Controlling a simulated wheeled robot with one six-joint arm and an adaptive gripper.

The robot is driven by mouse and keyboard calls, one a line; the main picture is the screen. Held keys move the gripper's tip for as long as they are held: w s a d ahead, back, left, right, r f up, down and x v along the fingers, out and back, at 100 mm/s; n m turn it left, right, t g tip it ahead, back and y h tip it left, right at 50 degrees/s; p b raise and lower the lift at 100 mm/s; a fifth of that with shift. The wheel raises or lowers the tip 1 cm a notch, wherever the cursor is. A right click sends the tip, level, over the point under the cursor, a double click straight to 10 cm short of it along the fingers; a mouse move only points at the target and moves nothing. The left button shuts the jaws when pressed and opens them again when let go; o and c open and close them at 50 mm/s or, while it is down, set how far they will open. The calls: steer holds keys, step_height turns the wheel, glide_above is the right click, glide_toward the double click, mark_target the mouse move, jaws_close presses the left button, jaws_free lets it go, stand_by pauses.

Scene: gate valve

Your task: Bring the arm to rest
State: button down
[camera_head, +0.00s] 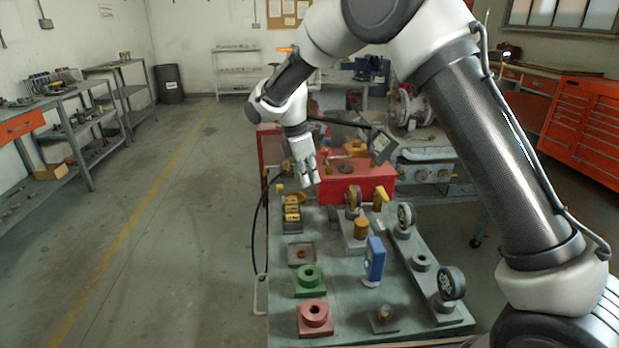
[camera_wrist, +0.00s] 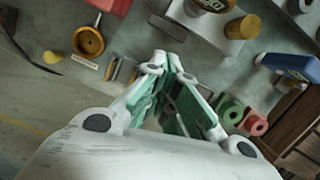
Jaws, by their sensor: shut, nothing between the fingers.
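My gripper (camera_head: 309,178) hangs from my arm above the far left part of the workbench, fingers pointing down. In the wrist view my gripper (camera_wrist: 173,58) has its green-padded fingers brought together at the tips, with nothing between them. The workbench (camera_head: 345,290) carries several fixtures. A yellow-brown block (camera_head: 292,210) stands below and just left of the gripper. I cannot tell the exact gap between the fingertips and the bench top.
A green flanged fitting (camera_head: 308,279), a red one (camera_head: 315,317) and a blue block (camera_head: 374,261) stand nearer on the bench. A red tool cabinet (camera_head: 583,130) is at right. The floor (camera_head: 170,250) at left is clear.

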steer(key=s+d+f+m+g, duration=0.1)
steer(key=s+d+f+m, duration=0.1)
steer(key=s+f+m, duration=0.15)
steer(key=s+d+r+m+t+y, duration=0.1)
steer(key=s+d+r+m, duration=0.4)
steer(key=s+d, duration=0.5)
steer(key=s+d+r+m+t, duration=0.2)
steer(key=s+d+r+m, duration=0.4)
steer(key=s+d+r, duration=0.2)
steer(key=s+d+r+m+t+y, duration=0.1)
steer(key=s+d+r+m, duration=0.5)
steer(key=s+d, duration=0.6)
steer(key=shift+s+d+r+t+y, duration=0.3)
steer(key=shift+s+d+r, duration=0.1)
steer(key=shift+d+r, duration=0.1)
steer(key=shift+m, duration=0.25)
